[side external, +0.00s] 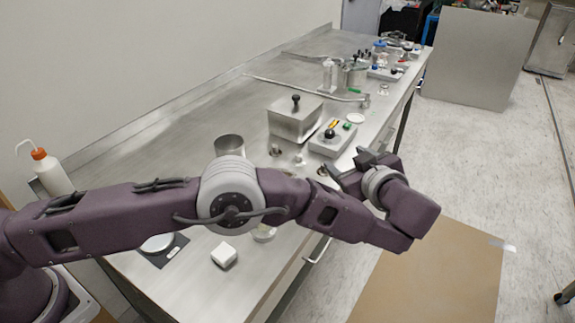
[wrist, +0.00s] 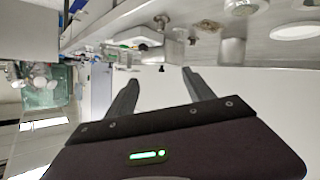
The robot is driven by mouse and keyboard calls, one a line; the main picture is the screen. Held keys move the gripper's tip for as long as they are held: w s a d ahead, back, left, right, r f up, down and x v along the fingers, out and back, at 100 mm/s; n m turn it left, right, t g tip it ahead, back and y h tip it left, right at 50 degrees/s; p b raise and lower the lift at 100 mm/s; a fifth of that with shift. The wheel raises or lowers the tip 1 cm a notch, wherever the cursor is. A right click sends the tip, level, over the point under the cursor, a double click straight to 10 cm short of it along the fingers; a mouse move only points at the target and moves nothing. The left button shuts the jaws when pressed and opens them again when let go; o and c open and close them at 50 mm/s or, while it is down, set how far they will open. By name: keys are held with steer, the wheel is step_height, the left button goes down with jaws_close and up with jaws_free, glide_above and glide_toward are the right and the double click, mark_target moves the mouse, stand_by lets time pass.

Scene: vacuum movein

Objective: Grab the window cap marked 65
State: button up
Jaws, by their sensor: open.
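My gripper (wrist: 160,76) is open, with its two dark fingers apart and nothing between them in the wrist view. In the side view my gripper (side external: 350,166) hangs near the bench's front edge, beside the grey control box. No mark 65 is readable in either view, so I cannot tell which piece is the window cap. Small metal fittings (side external: 300,159) stand on the bench left of the gripper. In the wrist view a small metal fitting (wrist: 162,20), a flat brownish piece (wrist: 208,25) and a metal cylinder (wrist: 232,48) lie beyond the fingers, apart from them.
The steel bench (side external: 200,125) carries a lidded metal box (side external: 294,122), a control box (side external: 333,142) with coloured buttons, an open metal cup (side external: 229,146), a white block (side external: 224,255) and a wash bottle (side external: 52,172). Bare bench lies toward the wall.

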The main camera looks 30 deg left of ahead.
steer(key=s+a+f+g+y, duration=0.1)
steer(key=s+f, duration=0.2)
steer(key=s+a+f+g+y, duration=0.1)
steer(key=s+f+g, duration=0.1)
steer(key=s+f, duration=0.1)
steer(key=s+a+f+g+y, duration=0.1)
steer(key=s+a+f, duration=0.1)
steer(key=s+f, duration=0.1)
steer(key=shift+s+f+n+g, duration=0.3)
steer(key=shift+s+f, duration=0.05)
steer(key=shift+f, duration=0.4)
steer(key=x, duration=0.6)
steer(key=shift+a+r, duration=0.1)
steer(key=c, duration=1.2)
